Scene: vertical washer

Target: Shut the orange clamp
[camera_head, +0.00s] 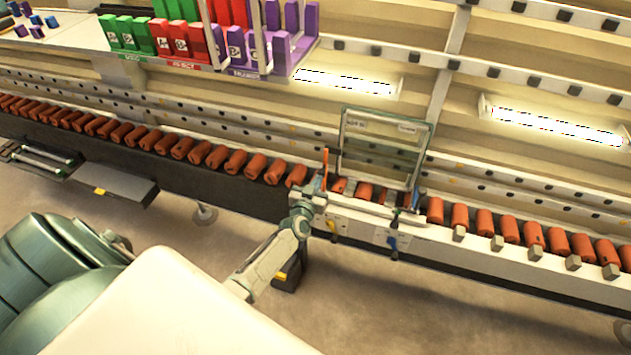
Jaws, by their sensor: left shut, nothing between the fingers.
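The orange clamp (325,170) stands upright as a thin orange lever at the left side of a glass-paned frame on the conveyor line. Its lower part is hidden by my gripper. My left gripper (308,195) is shut and empty, right beside the lever's lower end on its left. I cannot tell whether they touch. My right gripper is out of view.
The glass-paned frame (384,145) stands upright behind the clamp. Orange rollers (231,162) line the conveyor on both sides. Coloured bins (175,38) hang above left.

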